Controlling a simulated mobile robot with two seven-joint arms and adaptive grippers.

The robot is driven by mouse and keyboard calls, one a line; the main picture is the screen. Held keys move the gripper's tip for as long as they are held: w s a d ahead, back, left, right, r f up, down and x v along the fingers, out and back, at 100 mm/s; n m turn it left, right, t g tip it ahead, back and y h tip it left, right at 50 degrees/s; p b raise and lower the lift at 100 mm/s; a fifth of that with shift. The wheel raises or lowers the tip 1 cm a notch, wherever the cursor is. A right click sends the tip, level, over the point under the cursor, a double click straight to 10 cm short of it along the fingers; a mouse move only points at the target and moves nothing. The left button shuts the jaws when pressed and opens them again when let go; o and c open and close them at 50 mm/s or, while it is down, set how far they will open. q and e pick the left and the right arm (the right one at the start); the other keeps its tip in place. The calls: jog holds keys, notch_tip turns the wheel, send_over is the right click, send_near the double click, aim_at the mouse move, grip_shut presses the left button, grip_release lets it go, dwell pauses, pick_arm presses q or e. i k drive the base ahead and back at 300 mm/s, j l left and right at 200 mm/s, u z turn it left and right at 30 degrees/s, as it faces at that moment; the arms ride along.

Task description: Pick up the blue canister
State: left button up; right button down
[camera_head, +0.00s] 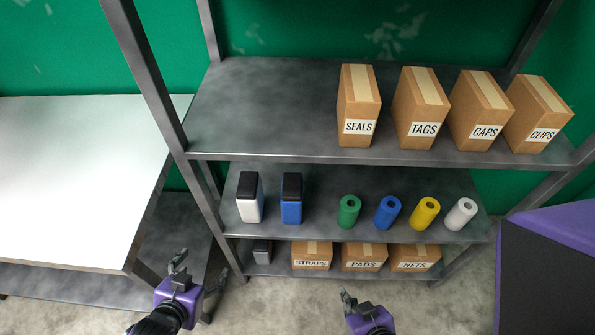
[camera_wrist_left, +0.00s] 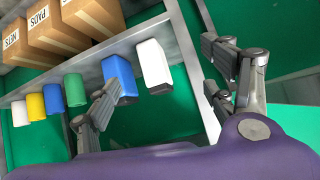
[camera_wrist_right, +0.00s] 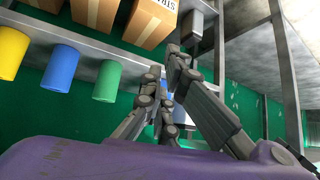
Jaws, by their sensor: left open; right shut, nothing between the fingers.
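A blue box-shaped canister with a black top (camera_head: 291,207) stands upright on the middle shelf, right of a similar white one (camera_head: 249,205). A blue cylinder (camera_head: 387,212) stands further right on that shelf, between a green and a yellow one. The box-shaped blue canister also shows in the left wrist view (camera_wrist_left: 118,73), partly behind a finger. My left gripper (camera_head: 200,272) is open and empty, in front of the shelf and left of the canisters. My right gripper (camera_head: 350,298) is shut and empty, in front of the shelf below the cylinders.
The middle shelf (camera_head: 320,222) also holds green (camera_head: 349,211), yellow (camera_head: 425,212) and white (camera_head: 460,213) cylinders. Labelled cartons stand on the upper shelf (camera_head: 265,110) and lower shelf. A metal post (camera_head: 145,75) and white table (camera_head: 75,180) are at left. A purple-and-black object (camera_head: 545,265) is at right.

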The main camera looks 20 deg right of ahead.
aim_at(292, 184)
jog(key=i+l, duration=0.1)
jog(key=l, duration=0.3)
jog(key=i+l, duration=0.1)
jog(key=l, duration=0.25)
jog(key=i+l, duration=0.1)
jog(key=l, duration=0.3)
jog(key=l+u, duration=0.1)
jog(key=l, duration=0.25)
jog(key=i, duration=0.05)
